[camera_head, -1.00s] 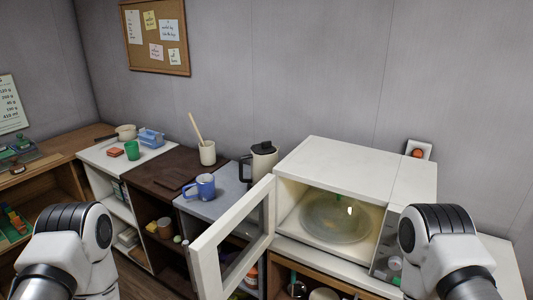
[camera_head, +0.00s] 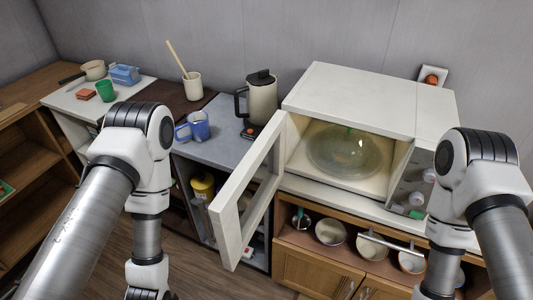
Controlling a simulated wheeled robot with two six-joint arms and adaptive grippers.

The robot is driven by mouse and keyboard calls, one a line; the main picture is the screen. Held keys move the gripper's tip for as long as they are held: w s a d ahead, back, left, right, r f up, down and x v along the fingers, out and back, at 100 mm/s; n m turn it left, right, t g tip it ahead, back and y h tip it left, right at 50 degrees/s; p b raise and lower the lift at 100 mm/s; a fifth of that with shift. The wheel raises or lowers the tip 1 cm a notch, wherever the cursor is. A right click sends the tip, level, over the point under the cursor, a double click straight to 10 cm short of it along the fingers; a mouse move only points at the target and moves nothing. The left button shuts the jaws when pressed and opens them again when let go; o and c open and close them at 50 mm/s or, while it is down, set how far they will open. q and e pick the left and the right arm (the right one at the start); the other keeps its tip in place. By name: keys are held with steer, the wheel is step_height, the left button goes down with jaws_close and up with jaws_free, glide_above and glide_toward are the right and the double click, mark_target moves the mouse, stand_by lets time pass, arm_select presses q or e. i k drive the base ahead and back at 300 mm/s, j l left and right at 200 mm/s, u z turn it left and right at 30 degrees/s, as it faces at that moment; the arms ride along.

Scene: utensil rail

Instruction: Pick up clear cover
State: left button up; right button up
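The clear cover (camera_head: 349,153) is a see-through dome with a green knob on top. It sits inside the open white microwave (camera_head: 365,95), over the floor of its cavity. The microwave door (camera_head: 245,195) stands swung open toward me on the left. My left arm comes down at the left, and its gripper (camera_head: 150,294) is only partly seen at the bottom edge, left of the door. My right arm is at the right, in front of the microwave's control side; its gripper is out of frame. Neither arm touches the cover.
The open door stands between my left arm and the cavity.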

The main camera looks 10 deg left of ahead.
mark_target(342, 145)
steer(key=i+j+z, duration=0.2)
steer(key=j+z, duration=0.15)
steer(key=j, duration=0.2)
steer(key=i+j+z, duration=0.15)
steer(key=j+z, duration=0.2)
steer(key=j, duration=0.25)
steer(key=j+z, duration=0.35)
steer(key=j, duration=0.25)
